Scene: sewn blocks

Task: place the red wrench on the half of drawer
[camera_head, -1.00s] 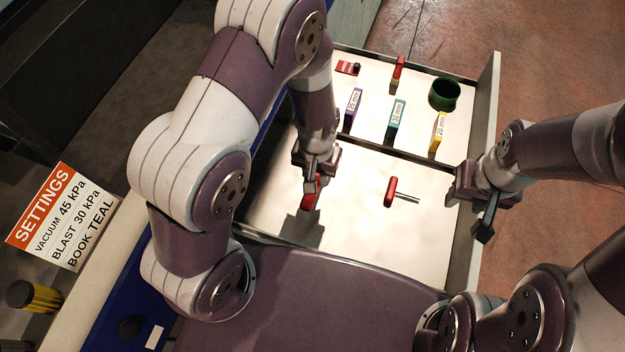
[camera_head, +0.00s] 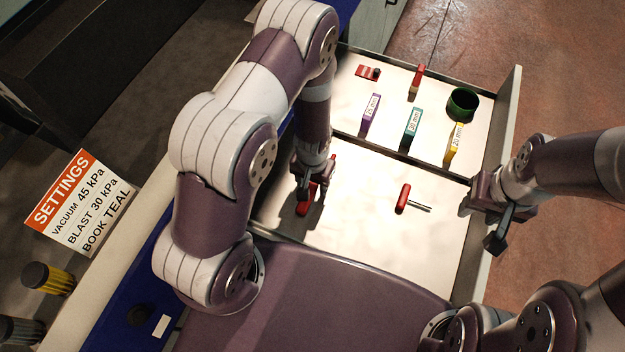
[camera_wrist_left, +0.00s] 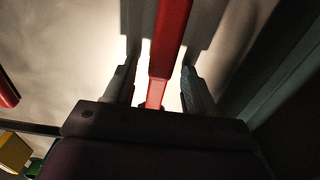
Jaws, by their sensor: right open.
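The red wrench (camera_head: 304,208) appears as a long red bar under my left gripper, in the near compartment of the drawer (camera_head: 360,235). The gripper hides its middle. In the left wrist view the red bar (camera_wrist_left: 170,35) runs between the two fingers. My left gripper (camera_head: 310,192) is open around it, with a light gap on each side of the bar (camera_wrist_left: 158,88). I cannot tell whether the wrench touches the drawer floor. My right gripper (camera_head: 493,215) is open and empty at the drawer's right wall.
A red-handled tool (camera_head: 403,198) lies in the near compartment. Beyond the divider (camera_head: 400,158) stand purple (camera_head: 371,112), teal (camera_head: 411,128) and yellow (camera_head: 454,142) blocks, a green cup (camera_head: 462,102) and small red items (camera_head: 417,80). A settings sign (camera_head: 80,202) is at left.

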